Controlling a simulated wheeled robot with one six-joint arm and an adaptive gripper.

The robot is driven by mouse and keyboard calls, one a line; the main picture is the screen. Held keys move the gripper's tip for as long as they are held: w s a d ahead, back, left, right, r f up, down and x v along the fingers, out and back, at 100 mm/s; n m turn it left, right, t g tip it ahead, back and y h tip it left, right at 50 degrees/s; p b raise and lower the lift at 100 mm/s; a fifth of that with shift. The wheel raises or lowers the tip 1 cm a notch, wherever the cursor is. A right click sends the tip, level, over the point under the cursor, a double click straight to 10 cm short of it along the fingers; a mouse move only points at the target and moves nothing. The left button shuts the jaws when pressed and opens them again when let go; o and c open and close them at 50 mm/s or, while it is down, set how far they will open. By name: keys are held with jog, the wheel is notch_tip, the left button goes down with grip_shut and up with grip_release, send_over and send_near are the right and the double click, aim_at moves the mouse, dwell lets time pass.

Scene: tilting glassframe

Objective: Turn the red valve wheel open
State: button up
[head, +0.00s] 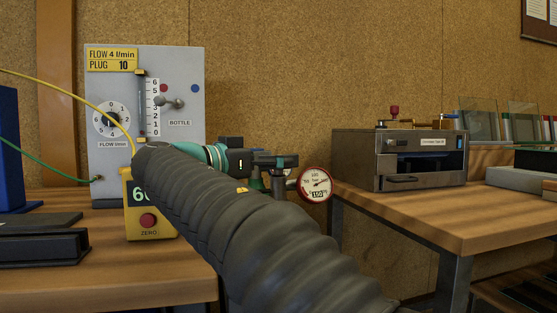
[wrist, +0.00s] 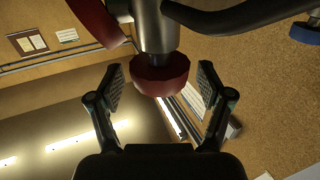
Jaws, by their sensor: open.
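In the wrist view a red round part (wrist: 161,80), which looks like the red valve wheel, sits on the end of a dark metal stem (wrist: 155,28). My gripper (wrist: 160,67) is open, with one finger on each side of the red part and a visible gap on both sides. In the head view my gripper (head: 284,162) is at the far end of my arm, beside a round red-rimmed gauge (head: 315,184). I cannot make out the red wheel there.
A grey flow panel (head: 190,80) with a dial and small red and blue dots stands on the left bench. A metal box (head: 420,160) stands on the right bench (head: 440,215). In the wrist view a curved dark pipe (wrist: 245,15) and a blue part (wrist: 306,32) are nearby.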

jog(key=shift+w+d, duration=0.25)
jog(key=shift+d, duration=0.05)
jog(key=shift+c, duration=0.3)
jog(key=c, duration=1.1)
